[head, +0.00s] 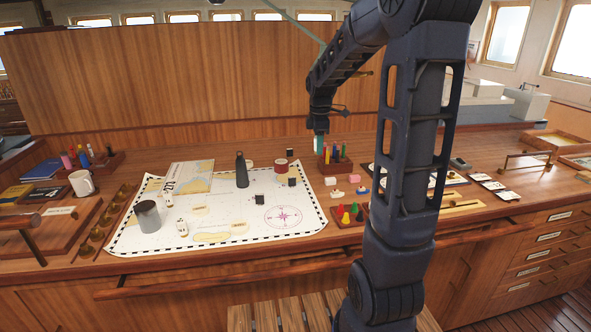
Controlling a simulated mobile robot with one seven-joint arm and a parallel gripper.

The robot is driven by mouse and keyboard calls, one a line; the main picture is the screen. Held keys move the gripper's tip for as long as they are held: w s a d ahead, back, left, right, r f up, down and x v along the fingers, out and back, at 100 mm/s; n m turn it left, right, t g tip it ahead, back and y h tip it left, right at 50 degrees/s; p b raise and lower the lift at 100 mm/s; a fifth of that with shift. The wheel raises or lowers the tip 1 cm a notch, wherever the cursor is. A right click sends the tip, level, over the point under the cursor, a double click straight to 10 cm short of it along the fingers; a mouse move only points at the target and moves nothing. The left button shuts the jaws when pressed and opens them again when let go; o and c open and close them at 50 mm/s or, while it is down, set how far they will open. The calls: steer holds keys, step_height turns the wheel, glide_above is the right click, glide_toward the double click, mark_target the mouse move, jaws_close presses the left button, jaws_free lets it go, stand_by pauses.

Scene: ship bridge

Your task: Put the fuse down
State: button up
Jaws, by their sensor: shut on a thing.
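My gripper (319,131) points down above the back of the wooden chart desk (245,257), right of the chart's middle. It is shut on a small pale teal piece, which I take to be the fuse (319,143); the fingers hide part of it. The fuse is just above or beside the left end of a wooden rack (343,168) with several upright coloured sticks. From this view I cannot tell whether it touches the rack.
A chart (250,218) bears a dark bottle (242,170), a grey cup (148,216) and small black blocks. Coloured pegs (351,214) sit in front. My arm hides part of the desk's right side.

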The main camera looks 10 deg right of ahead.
steer(key=w+a, duration=0.7)
steer(key=w, duration=0.2)
glide_above(267, 183)
steer(key=shift+m, duration=0.4)
step_height(267, 183, down, 20)
steer(key=shift+s+a+r, duration=0.1)
steer(key=shift+s, duration=0.05)
steer(key=o, duration=1)
steer(key=shift+f, duration=0.2)
steer(key=shift+r, duration=0.1)
